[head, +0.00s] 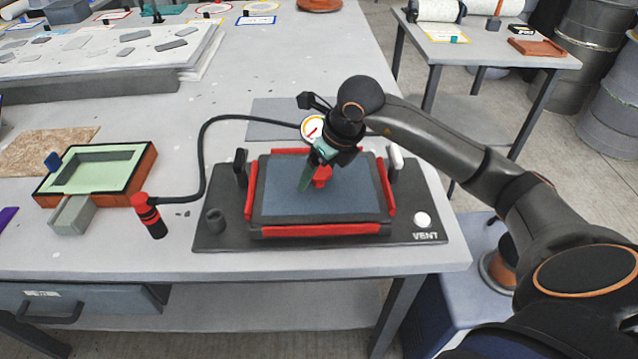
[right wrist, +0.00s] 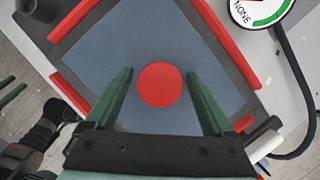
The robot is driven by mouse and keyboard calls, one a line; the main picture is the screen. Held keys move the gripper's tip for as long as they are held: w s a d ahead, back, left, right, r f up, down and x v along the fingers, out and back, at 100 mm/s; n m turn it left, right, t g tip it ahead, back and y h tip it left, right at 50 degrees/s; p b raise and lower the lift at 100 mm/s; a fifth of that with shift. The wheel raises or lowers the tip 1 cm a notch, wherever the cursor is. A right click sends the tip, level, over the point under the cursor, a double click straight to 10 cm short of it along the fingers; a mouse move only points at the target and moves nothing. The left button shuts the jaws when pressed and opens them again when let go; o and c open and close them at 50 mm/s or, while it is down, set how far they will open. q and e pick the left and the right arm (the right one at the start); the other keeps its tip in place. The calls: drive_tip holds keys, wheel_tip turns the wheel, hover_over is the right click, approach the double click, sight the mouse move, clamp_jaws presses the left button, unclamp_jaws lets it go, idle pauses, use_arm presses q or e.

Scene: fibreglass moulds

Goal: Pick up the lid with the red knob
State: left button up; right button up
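The lid (head: 275,195) is a flat blue-grey plate with a round red knob (head: 322,176) in its middle. It lies in a dark frame with red edge bars on a black base plate. My right gripper (head: 311,172) points down over the lid. In the right wrist view its two green fingers (right wrist: 160,85) stand apart on either side of the red knob (right wrist: 159,85), with gaps showing, so it is open. The lid (right wrist: 140,40) fills much of that view. In the head view the gripper partly hides the knob. My left gripper is not seen.
A round gauge (head: 313,128) stands behind the lid, and a black hose (head: 204,140) runs to a red-and-black fitting (head: 149,214). Dark upright clamps (head: 240,167) flank the frame. A green-lined mould (head: 98,170) lies to the left. The front table strip is clear.

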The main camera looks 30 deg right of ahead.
clamp_jaws()
idle(0.5)
drive_tip(key=shift+r, duration=0.1)
